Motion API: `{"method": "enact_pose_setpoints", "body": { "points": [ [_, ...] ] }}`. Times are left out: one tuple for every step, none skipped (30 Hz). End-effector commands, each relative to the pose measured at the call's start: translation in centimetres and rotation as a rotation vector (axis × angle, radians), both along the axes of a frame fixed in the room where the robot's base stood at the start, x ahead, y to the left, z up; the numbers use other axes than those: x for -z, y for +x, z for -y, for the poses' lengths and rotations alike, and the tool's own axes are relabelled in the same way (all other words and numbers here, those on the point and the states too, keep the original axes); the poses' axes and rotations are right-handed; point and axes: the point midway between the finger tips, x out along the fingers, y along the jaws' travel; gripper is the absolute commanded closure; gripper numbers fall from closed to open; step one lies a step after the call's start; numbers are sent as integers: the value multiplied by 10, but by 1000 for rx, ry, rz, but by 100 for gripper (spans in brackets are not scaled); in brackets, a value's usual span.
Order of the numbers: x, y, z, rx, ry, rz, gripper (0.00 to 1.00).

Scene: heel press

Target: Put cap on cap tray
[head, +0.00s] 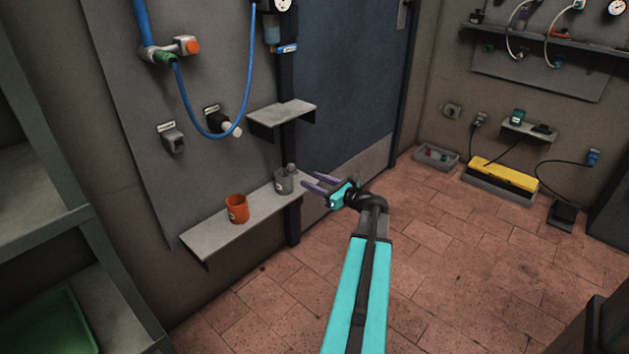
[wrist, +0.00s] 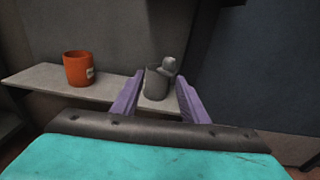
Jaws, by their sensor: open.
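A grey cup (head: 283,184) stands on the low wall shelf, near its right end. A small lighter grey piece (head: 291,169), which may be the cap, shows at the cup's rim; I cannot tell whether it sits in or behind the cup. My gripper (head: 317,183) is open and empty, just right of the cup, its purple fingers pointing at it. In the wrist view the cup (wrist: 154,86) and the grey piece (wrist: 169,63) appear between the fingers, apparently beyond the tips. I cannot tell for sure which thing is the cap tray.
An orange cup (head: 237,208) stands left on the same shelf (head: 215,237). A smaller shelf (head: 282,112) juts out above. A blue hose (head: 190,108) hangs on the panel.

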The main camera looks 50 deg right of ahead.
Motion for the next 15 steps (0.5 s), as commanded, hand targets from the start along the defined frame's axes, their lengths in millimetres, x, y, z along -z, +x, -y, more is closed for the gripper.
{"method": "enact_pose_setpoints", "body": {
  "points": [
    [-2, 7, -12, -22, -14, -16, 60],
    [-1, 11, -18, -35, -23, -29, 60],
    [2, 17, -29, -55, -39, -46, 60],
    [4, 22, -38, -74, -54, -61, 60],
    [7, 26, -47, -93, -67, -77, 60],
    [10, 33, -60, -121, -89, -100, 60],
    [13, 38, -71, -143, -105, -116, 60],
    [16, 42, -82, -168, -125, -134, 60],
    [20, 48, -98, -201, -148, -156, 60],
    [23, 52, -109, -226, -167, -173, 60],
    [27, 56, -121, -254, -187, -190, 60],
    [31, 60, -137, -288, -213, -212, 60],
    [34, 63, -148, -315, -233, -227, 60],
    [37, 65, -160, -342, -252, -242, 60],
    [42, 68, -175, -379, -279, -262, 60]
  ]
}}
